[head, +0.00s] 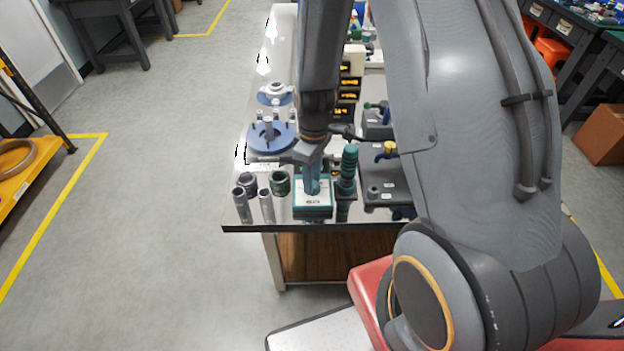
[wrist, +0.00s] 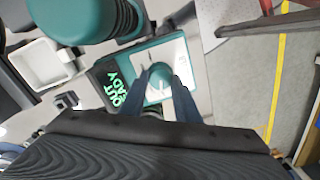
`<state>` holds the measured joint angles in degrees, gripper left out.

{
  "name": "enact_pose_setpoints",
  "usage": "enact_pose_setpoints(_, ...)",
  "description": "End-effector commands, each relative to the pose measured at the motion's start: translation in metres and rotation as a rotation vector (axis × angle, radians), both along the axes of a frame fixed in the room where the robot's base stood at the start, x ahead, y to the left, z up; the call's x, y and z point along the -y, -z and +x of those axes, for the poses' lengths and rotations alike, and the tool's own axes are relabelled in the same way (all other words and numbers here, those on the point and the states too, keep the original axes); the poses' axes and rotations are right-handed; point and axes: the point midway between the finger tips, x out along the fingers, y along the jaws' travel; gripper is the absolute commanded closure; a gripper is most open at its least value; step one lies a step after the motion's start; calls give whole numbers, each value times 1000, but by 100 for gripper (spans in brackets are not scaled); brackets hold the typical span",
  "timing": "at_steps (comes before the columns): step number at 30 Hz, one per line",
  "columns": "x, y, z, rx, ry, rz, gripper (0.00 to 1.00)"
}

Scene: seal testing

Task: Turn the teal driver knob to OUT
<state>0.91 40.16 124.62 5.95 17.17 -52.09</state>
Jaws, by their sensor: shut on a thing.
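The teal driver box (head: 313,214) sits at the table's near edge, with a white top plate. In the wrist view the driver box (wrist: 115,73) has a dark display with green letters that read OUT and READY. The teal knob (wrist: 160,72) stands on the white plate. My gripper (wrist: 161,80) points down at the plate, with its two fingers on either side of the knob, shut on it. In the head view my gripper (head: 311,188) is over the box and the knob is mostly hidden by the fingers.
A ribbed teal handle (head: 348,165) stands just right of the box. Grey metal cylinders (head: 266,205) and a dark green ring part (head: 280,183) stand to the left. A blue round fixture (head: 270,138) is behind. The floor left of the table is clear.

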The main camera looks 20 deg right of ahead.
Motion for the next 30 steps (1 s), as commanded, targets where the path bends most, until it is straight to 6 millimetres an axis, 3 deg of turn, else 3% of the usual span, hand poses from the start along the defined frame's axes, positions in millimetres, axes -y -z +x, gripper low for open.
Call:
enact_pose_setpoints(9,-1,-1,1,2,-98,0,94)
enact_pose_setpoints(23,-1,-1,1,1,-110,0,94)
enact_pose_setpoints(24,-1,-1,1,1,-109,0,65)
enact_pose_setpoints(26,-1,-1,1,1,-109,0,54)
enact_pose_setpoints(30,-1,0,0,1,-109,0,53)
